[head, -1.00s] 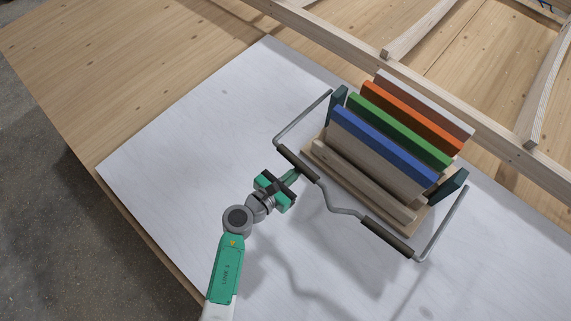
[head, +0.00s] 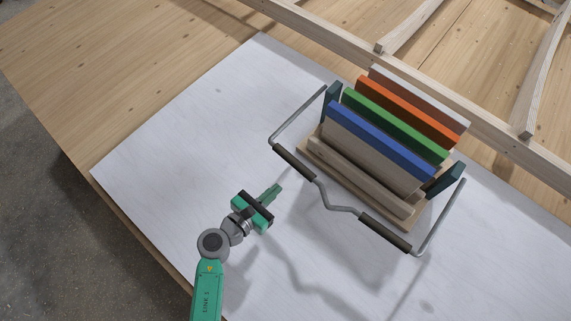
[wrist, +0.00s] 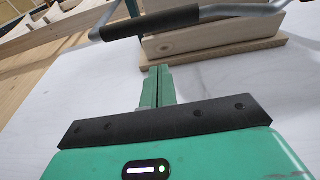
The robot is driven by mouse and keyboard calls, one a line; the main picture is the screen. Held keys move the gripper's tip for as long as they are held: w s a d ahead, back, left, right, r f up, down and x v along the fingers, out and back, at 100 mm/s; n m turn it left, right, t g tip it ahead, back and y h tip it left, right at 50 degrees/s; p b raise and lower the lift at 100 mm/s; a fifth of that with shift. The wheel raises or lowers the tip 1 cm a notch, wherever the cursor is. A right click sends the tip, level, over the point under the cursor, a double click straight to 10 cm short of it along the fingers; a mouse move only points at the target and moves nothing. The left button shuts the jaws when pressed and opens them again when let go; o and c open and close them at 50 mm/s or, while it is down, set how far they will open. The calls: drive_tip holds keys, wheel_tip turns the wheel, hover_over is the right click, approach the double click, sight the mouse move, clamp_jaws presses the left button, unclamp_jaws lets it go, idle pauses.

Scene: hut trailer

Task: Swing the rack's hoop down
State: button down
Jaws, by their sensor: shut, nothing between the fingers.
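The rack (head: 322,157) is a wooden base with dark teal end brackets, holding several upright boards. Its grey metal hoop (head: 341,209) is pivoted at the brackets and reaches out over the near side of the rack, with two dark grip sleeves and a wavy middle. In the wrist view the hoop (wrist: 236,10) crosses the top, with one dark sleeve (wrist: 150,24) beyond my fingers. My gripper (head: 277,189) is shut and empty, to the left of the hoop and apart from it. It also shows shut in the wrist view (wrist: 158,72).
Blue (head: 380,142), green (head: 395,124) and orange (head: 408,108) boards stand in the rack. The rack sits on a white sheet (head: 180,150) on a wooden floor panel. Timber framing (head: 335,38) runs behind. The sheet left of the rack is clear.

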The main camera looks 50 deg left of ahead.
drive_tip(key=shift+v, duration=1)
